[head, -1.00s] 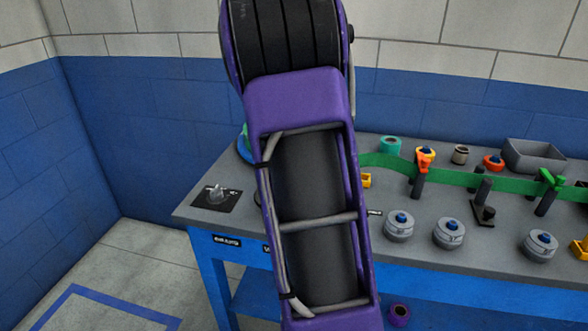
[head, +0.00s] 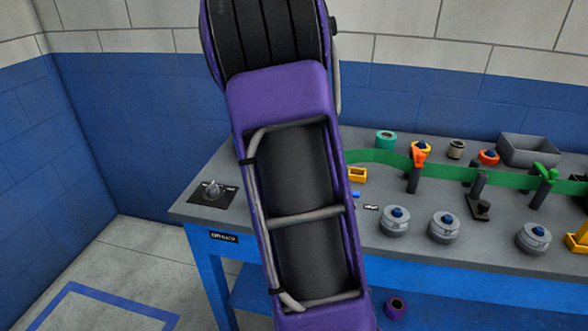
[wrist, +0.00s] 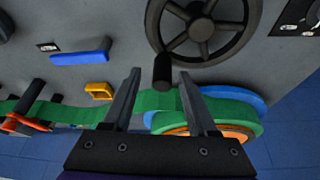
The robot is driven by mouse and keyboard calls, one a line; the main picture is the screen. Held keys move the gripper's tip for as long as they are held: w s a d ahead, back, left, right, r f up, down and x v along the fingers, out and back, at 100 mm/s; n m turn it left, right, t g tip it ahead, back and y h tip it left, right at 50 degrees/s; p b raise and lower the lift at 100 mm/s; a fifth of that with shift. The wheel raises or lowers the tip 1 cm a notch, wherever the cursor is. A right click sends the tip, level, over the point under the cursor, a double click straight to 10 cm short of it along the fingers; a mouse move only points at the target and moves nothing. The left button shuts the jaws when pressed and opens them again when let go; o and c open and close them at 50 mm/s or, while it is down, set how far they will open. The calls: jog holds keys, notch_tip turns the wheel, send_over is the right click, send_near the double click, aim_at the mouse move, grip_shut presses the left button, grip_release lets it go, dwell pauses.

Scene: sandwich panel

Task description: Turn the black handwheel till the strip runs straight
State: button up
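The black handwheel (wrist: 202,57) shows at the top of the wrist view, with its round rim, spokes and a dark knob (wrist: 163,70) standing out towards me. My gripper (wrist: 157,88) is open, its two fingers on either side of the knob in the picture; I cannot tell whether they touch it. The green strip (wrist: 163,102) runs behind the fingers to a roll with an orange core. In the head view the strip (head: 388,158) bends between posts on the bench; my arm hides the handwheel there.
The blue-legged bench (head: 470,266) holds several grey round weights, one (head: 396,221) near the front edge, and a grey bin (head: 528,152) at the back. A dial on a black plate (head: 212,194) sits at the left corner. A blue bar (wrist: 80,57) lies left of the wheel.

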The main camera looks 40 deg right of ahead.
jog(key=shift+a, duration=0.1)
jog(key=p+v, duration=0.2)
jog(key=v, duration=1.5)
jog(key=shift+r, duration=0.15)
jog(key=shift+s, duration=0.1)
